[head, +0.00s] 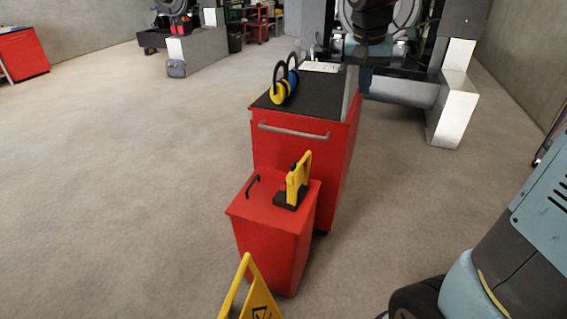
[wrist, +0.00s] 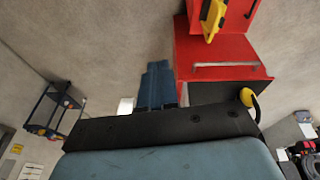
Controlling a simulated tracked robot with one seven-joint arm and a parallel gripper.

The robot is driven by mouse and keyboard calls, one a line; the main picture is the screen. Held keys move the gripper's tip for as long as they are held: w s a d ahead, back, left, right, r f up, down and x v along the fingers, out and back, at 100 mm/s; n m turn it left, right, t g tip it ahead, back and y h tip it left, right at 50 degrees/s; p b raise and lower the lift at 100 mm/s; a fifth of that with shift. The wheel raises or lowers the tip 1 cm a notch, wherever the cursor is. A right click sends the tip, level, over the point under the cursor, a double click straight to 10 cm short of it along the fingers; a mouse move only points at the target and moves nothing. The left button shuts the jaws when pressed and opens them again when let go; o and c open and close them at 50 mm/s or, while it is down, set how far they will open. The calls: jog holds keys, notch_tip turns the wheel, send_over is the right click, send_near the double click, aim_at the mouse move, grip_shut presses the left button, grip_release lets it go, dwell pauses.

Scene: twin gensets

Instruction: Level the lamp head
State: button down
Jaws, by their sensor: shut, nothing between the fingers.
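The lamp is a yellow head (head: 299,176) on a black base (head: 290,199). It stands on the small red box (head: 262,212) in front of the red cabinet. The yellow head looks tilted, with its upper end leaning right in the head view. In the head view my dark gripper (head: 365,80) shows near the cabinet's far right edge.
The red cabinet (head: 285,152) has a grey bar handle (head: 293,131) and black top, with yellow and blue ring-shaped items (head: 284,84) on it. A yellow floor sign (head: 256,296) stands before the small box. Open floor (head: 130,180) lies to the left.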

jog(key=w+a+f+m+g+h, duration=0.1)
jog(key=w+a+f, duration=0.2)
jog(key=w+a, duration=0.15)
jog(key=w+a+f+h, duration=0.1)
jog(key=w+a+f, duration=0.2)
jog(key=w, duration=0.3)
jog(key=w+a+f+m+h, duration=0.1)
jog(key=w+a+f, duration=0.3)
jog(key=a+f, duration=0.4)
jog(key=w+a+f+m+h, duration=0.15)
jog(key=w+a+f, duration=0.35)
jog(key=f, duration=0.5)
jog(key=w+a+f+h, duration=0.2)
jog(key=w+a+f, duration=0.2)
jog(key=a+f, duration=0.45)
jog(key=d+f, duration=0.7)
jog(key=d, duration=0.3)
jog(key=shift+s+d+f, duration=0.2)
jog(key=shift+s+f, duration=0.15)
jog(key=shift+f, duration=0.05)
jog(key=shift+a, duration=0.15)
